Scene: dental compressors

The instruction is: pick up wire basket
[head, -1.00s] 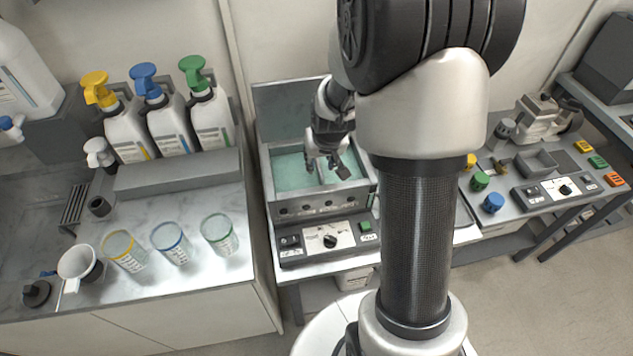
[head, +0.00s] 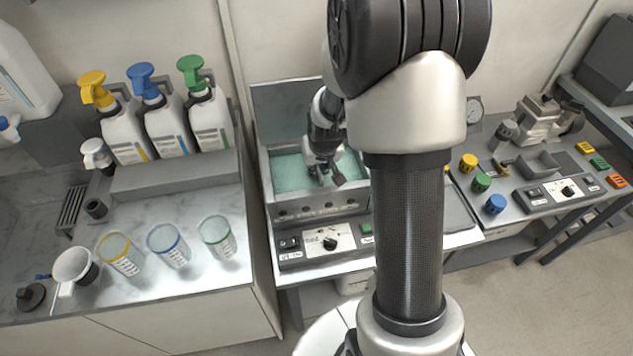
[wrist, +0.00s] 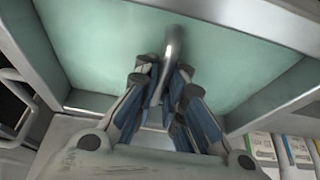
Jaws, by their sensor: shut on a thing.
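My gripper (head: 328,181) is down at the open bath (head: 318,208), a grey metal tank with pale teal liquid or lining inside. In the wrist view my gripper (wrist: 164,70) has its two fingers drawn together on a grey curved metal rod (wrist: 172,45). The rod looks like the handle of the wire basket. The basket's body cannot be made out in either view. In the head view the fingers and arm cover part of the bath.
A control panel (head: 330,243) is at the bath's front. Left are pump bottles (head: 165,130) and measuring cups (head: 170,245) on a counter. Right are coloured knobs (head: 482,182) and a small grey tray (head: 537,163). The bath's raised lid (head: 290,108) stands behind it.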

